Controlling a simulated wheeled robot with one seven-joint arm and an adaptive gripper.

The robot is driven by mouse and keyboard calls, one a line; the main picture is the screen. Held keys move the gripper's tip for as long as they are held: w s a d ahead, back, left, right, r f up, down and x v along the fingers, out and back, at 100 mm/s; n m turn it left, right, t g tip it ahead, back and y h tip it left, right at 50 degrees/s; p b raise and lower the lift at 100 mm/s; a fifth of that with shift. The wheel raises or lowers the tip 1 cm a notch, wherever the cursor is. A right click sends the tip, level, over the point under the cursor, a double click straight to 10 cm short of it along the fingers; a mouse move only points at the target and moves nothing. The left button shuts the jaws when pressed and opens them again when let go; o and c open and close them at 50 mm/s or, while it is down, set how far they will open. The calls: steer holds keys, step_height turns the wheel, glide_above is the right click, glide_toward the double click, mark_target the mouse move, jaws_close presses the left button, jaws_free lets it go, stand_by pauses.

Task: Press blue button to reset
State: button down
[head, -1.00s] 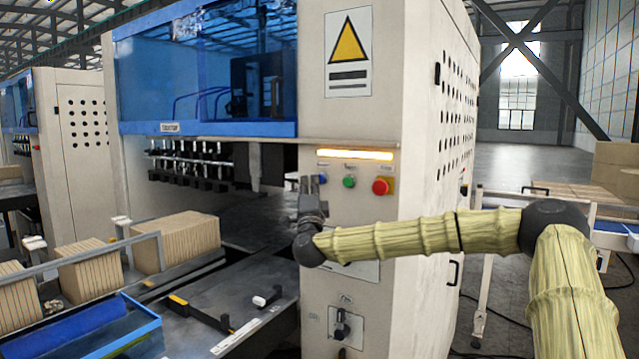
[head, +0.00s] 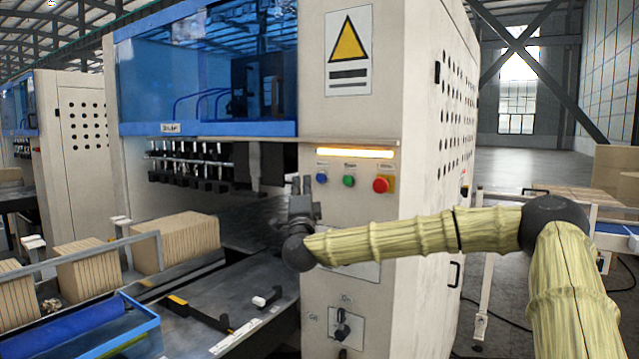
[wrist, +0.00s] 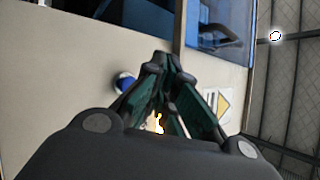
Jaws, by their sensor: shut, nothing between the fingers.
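The blue button (head: 321,178) is the leftmost of three on the cream machine front, below a lit amber bar. It shows uncovered in the head view. In the wrist view the blue button (wrist: 124,82) is just left of the fingers, partly behind them. My gripper's fingertips (wrist: 166,66) meet in the wrist view. I cannot tell whether they touch the panel.
The amber light bar (head: 355,153) is above. A rotary switch (head: 342,325) is lower down. Cardboard stacks (head: 176,241) stand on the conveyor at left.

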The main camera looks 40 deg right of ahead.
steer(key=shift+s+a+b, duration=0.3)
steer(key=shift+s+a, duration=0.05)
steer(key=shift+a, duration=0.5)
steer(key=shift+f, duration=0.1)
